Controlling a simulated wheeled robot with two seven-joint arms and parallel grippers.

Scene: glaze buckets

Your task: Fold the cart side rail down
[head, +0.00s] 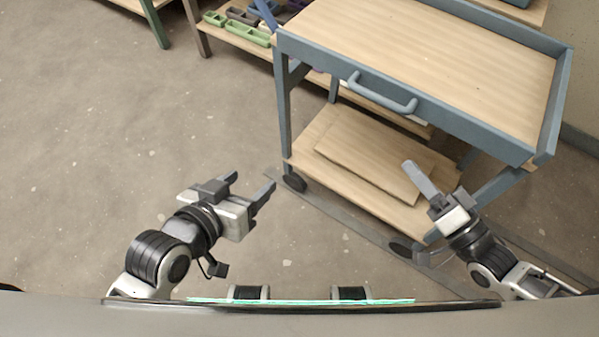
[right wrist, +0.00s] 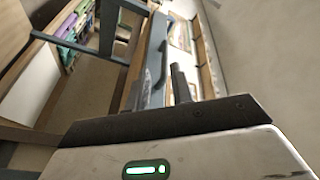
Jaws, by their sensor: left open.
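The cart has a wooden top (head: 430,50) edged in blue-grey. A blue-grey rail (head: 470,128) runs along its near side and carries a bar handle (head: 385,98). A raised rail (head: 557,95) stands upright along the right end. I cannot tell which is the folding side rail. My right gripper (head: 411,168) is below the near edge, in front of the lower shelf, and touches nothing visible. In the right wrist view its fingers (right wrist: 163,85) are apart and empty, with a blue-grey rail (right wrist: 150,45) beyond. My left gripper (head: 252,182) is open and empty, left of the cart.
The cart's lower shelf (head: 325,140) holds a flat board (head: 375,160). Dark wheels (head: 294,183) stand near a grey floor strip (head: 340,222). A rack with green bins (head: 250,33) is behind left. The floor at left is clear.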

